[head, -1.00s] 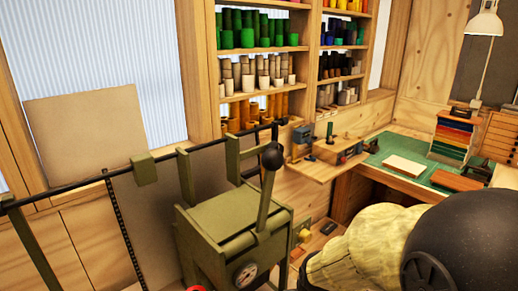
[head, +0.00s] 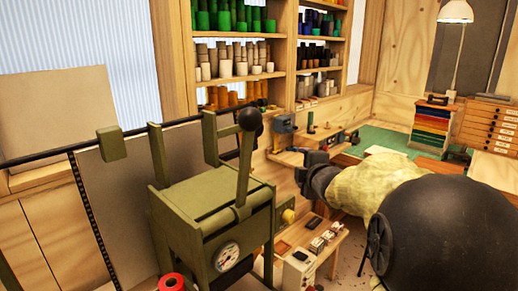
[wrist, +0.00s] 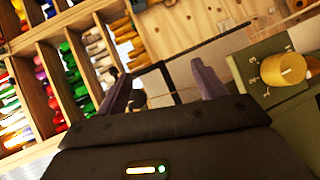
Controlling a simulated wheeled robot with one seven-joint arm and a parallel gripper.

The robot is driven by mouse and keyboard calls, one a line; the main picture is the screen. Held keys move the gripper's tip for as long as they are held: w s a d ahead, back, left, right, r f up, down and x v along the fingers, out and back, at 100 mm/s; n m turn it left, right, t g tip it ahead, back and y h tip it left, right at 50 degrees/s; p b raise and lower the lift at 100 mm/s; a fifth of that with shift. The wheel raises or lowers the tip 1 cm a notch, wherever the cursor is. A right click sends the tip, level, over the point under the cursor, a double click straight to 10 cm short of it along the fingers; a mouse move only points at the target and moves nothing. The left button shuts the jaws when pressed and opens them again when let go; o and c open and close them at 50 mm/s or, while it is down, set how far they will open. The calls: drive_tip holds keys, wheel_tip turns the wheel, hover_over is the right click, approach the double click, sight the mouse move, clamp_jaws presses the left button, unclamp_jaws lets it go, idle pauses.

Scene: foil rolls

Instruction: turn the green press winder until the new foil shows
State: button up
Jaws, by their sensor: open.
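The green press (head: 205,195) stands left of centre in the head view, with a black-knobbed lever and a round dial. A yellow knob (head: 288,215), seemingly its winder, sticks out of the press's right side. The yellow knob (wrist: 284,70) also shows at the right of the wrist view, on a green plate with white marks. My gripper (head: 302,176) is above and a little right of the knob, apart from it. In the wrist view its two fingers (wrist: 164,86) are spread with nothing between them, and the knob lies outside the right finger.
A low wooden shelf (head: 322,238) with small items stands right of the press. A red roll (head: 172,283) is at the press's lower front. Shelves of coloured rolls (head: 238,70) fill the back wall. A green-topped bench (head: 395,140) is at the right.

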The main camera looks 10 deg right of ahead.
sight(260, 128)
wheel_tip(260, 128, up, 7)
drive_tip(key=s+n+y+b, duration=0.1)
drive_tip(key=n+y+b, duration=0.7)
drive_tip(key=n, duration=1.8)
drive_tip(key=shift+s+d+r+y+b, duration=0.2)
drive_tip(key=shift+s+d+y+b, duration=0.15)
drive_tip(key=shift+y, duration=0.75)
drive_tip(key=shift+a, duration=0.1)
drive_tip(key=p+x, duration=0.4)
drive_tip(key=x, duration=1.3)
drive_tip(key=shift+a, duration=0.2)
drive_tip(key=shift+w+f, duration=0.15)
drive_tip(key=c, duration=1)
